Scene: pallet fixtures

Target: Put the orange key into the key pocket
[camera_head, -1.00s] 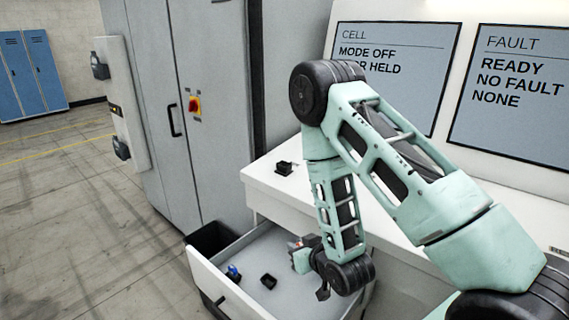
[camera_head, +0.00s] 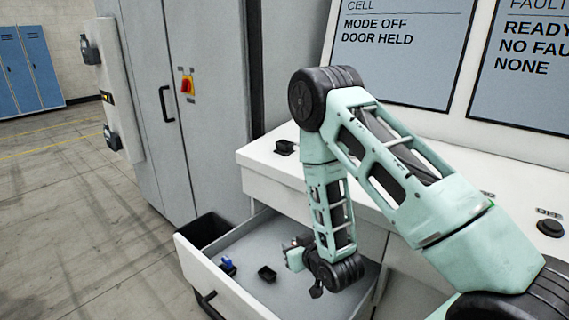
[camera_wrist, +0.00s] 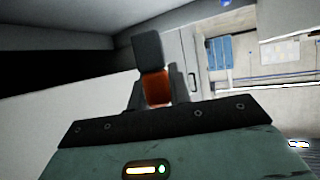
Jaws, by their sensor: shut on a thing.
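My gripper (camera_head: 291,247) hangs low over the open drawer (camera_head: 250,252), at the end of the bent arm. In the wrist view my gripper (camera_wrist: 155,92) is shut on the orange key (camera_wrist: 157,88). A dark block covers the key's upper end there, and my fingers hide part of its sides. In the head view the key is too small to make out clearly. A small black open-topped holder (camera_head: 267,273) sits in the drawer, left of and below my gripper. A similar black holder (camera_head: 285,147) stands on the white desktop. I cannot tell which is the key pocket.
A blue key-like piece (camera_head: 228,263) is in the drawer near its front wall. A grey cabinet (camera_head: 185,150) stands behind. The desktop (camera_head: 262,162) is mostly clear.

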